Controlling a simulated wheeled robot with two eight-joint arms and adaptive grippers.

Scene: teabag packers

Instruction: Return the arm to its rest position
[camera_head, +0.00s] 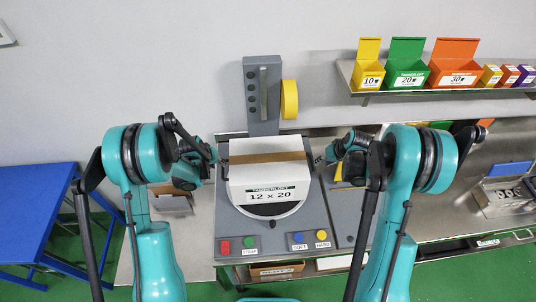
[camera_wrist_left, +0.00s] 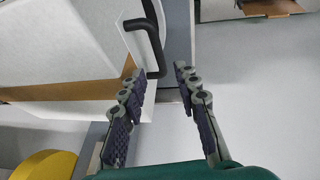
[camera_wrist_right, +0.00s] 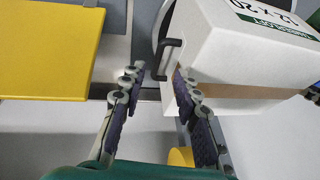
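My left gripper (camera_head: 216,158) is at the left side of a white box labelled 12 x 20 (camera_head: 268,172). In the left wrist view its fingers (camera_wrist_left: 157,92) are apart with nothing between them, close to a black handle (camera_wrist_left: 152,42) beside the box. My right gripper (camera_head: 327,157) is at the box's right side. In the right wrist view its fingers (camera_wrist_right: 157,85) are apart and empty, close to another black handle (camera_wrist_right: 167,58). The box sits on the grey machine (camera_head: 232,220), with a brown tape band (camera_head: 266,157) across it. Whether either gripper touches the box is unclear.
A wall shelf (camera_head: 420,91) with yellow, green and orange boxes is at the upper right. A blue table (camera_head: 35,205) stands at the left. A yellow wheel (camera_head: 290,99) is on the machine's column. Coloured buttons (camera_head: 249,241) line its front.

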